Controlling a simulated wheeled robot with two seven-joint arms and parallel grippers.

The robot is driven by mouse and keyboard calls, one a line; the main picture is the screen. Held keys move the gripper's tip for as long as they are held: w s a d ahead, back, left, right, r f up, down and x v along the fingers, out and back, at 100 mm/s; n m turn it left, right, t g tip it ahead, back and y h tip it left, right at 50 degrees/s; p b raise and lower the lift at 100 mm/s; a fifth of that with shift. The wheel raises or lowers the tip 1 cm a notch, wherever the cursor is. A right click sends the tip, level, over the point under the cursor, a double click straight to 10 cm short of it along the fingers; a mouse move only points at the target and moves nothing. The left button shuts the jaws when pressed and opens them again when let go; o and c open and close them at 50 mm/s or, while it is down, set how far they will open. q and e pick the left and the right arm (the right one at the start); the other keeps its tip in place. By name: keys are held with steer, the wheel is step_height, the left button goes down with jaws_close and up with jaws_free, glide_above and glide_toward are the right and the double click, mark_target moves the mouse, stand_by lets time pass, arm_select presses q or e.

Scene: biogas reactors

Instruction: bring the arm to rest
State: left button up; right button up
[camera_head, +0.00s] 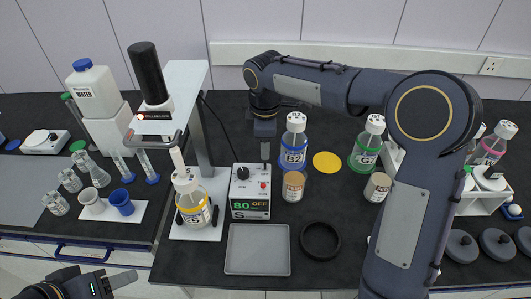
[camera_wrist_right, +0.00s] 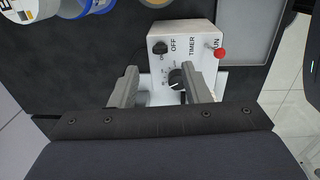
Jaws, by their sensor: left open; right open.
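My right arm reaches in from the right in the head view and bends down at the back of the bench. Its gripper (camera_head: 265,152) points down just behind the control box (camera_head: 250,192), which has a green "80" display and the word OFF. In the right wrist view the two fingers of this gripper (camera_wrist_right: 160,85) are apart with nothing held. My left gripper (camera_head: 122,282) is at the bottom left corner, low in front of the bench, open and empty.
Close to the right gripper stand bottle B2 (camera_head: 293,150) and a tan-labelled jar (camera_head: 293,187). A yellow-labelled bottle (camera_head: 193,202) sits on the white stand (camera_head: 209,130) to the left. A grey tray (camera_head: 257,250) and a black ring (camera_head: 320,241) lie in front.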

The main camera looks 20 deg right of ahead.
steer(key=shift+r, duration=0.45)
steer(key=s+d+r+m+t+y, duration=0.1)
steer(key=s+d+r+m, duration=0.1)
steer(key=s+d+m, duration=0.35)
steer(key=s+d+r+m+t+y, duration=0.1)
steer(key=s+d+r+m, duration=0.1)
steer(key=s, duration=0.6)
steer(key=s+f+m+t+y, duration=0.1)
steer(key=s+f+m, duration=0.1)
steer(key=s+m, duration=0.2)
steer(key=s+f+m+t+y, duration=0.1)
steer(key=s+m, duration=0.4)
steer(key=s, duration=0.5)
steer(key=shift+a+f+t, duration=0.4)
steer(key=shift+f, duration=0.4)
